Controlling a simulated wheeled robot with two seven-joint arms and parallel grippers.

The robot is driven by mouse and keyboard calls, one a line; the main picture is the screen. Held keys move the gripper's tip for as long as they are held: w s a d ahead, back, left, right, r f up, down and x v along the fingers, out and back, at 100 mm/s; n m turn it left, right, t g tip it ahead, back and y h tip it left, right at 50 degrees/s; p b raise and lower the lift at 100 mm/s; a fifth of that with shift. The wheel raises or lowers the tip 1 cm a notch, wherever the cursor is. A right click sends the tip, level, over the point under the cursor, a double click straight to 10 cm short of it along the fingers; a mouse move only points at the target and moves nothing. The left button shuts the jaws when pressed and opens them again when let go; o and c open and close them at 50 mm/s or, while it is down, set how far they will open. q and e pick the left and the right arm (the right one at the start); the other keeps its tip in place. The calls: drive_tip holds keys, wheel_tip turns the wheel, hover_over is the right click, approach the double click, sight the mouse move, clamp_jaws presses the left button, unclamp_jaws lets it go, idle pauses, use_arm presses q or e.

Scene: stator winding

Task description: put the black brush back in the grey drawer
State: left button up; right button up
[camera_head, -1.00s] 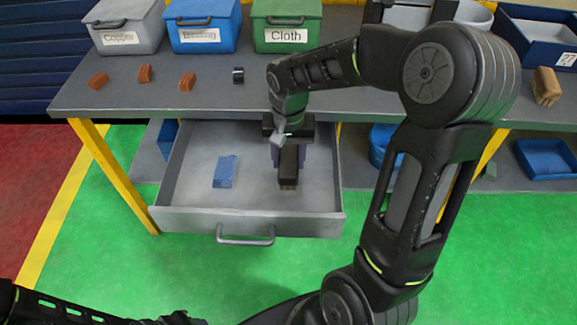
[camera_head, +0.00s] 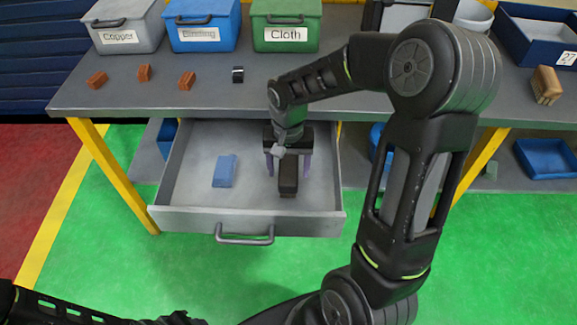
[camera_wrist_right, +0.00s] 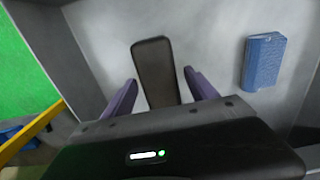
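The black brush (camera_head: 288,180) lies in the open grey drawer (camera_head: 190,218), right of its middle. My right gripper (camera_head: 288,172) is down inside the drawer, over the brush. In the right wrist view the brush (camera_wrist_right: 155,72) lies between the two purple fingers of the gripper (camera_wrist_right: 160,88), with a gap on each side, so the gripper is open. The brush's lower end is hidden by the gripper body in that view. Of my left arm only dark links show at the lower left; its gripper is not clearly visible.
A blue block (camera_head: 225,171) lies in the drawer left of the brush. Above, the grey table (camera_head: 210,98) bears grey, blue and green boxes, several small orange-brown pieces and a small black piece (camera_head: 238,75). Green floor is clear in front of the drawer.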

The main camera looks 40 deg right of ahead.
sight(289, 166)
drive_tip(key=shift+r, duration=0.1)
wheel_tip(289, 166, up, 12)
drive_tip(key=shift+p, duration=0.45)
drive_tip(key=shift+r, duration=0.1)
drive_tip(key=shift+c, duration=0.6)
idle(1.1)
